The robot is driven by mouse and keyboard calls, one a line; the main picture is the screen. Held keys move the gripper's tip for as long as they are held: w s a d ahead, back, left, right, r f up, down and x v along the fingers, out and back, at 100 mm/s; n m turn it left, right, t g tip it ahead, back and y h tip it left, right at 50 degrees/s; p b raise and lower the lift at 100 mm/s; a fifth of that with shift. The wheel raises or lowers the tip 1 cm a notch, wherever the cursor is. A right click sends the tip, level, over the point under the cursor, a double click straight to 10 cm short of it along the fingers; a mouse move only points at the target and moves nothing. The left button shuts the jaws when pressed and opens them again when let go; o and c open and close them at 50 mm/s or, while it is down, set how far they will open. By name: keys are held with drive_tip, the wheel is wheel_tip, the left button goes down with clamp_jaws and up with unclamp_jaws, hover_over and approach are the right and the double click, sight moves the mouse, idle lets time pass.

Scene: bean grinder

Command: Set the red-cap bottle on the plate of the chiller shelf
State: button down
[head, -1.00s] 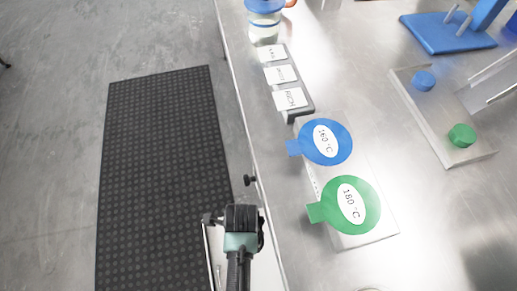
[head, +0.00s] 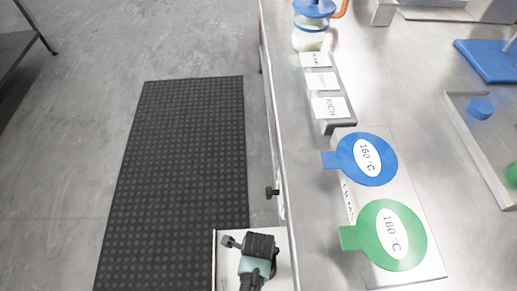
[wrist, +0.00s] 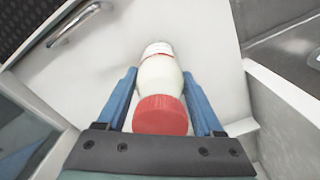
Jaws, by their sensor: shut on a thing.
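The red-cap bottle, a white bottle (wrist: 160,76) with a ribbed red cap (wrist: 161,115), shows in the middle of the wrist view. My gripper (wrist: 158,84) is shut on it, with one blue finger along each side. The cap is nearest the wrist camera and the bottle's far end points away. A white panel (wrist: 210,30) lies beyond the bottle, and a metal handle (wrist: 75,25) shows at upper left. I cannot make out the chiller shelf's plate. The head view shows neither the bottle nor my fingers clearly.
White walls (wrist: 280,105) stand close on the right in the wrist view. In the head view, a white box (head: 226,262) is beside the steel bench (head: 310,200). The bench holds blue and green temperature discs (head: 366,159) and a label block (head: 325,90). A black mat (head: 180,180) covers floor at left.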

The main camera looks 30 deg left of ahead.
drive_tip(key=shift+f, duration=0.2)
drive_tip(key=shift+c, duration=0.2)
unclamp_jaws()
wheel_tip(320, 180, up, 12)
drive_tip(key=p, duration=0.5)
drive_tip(key=shift+r+p, duration=0.25)
drive_tip(key=shift+p, duration=0.1)
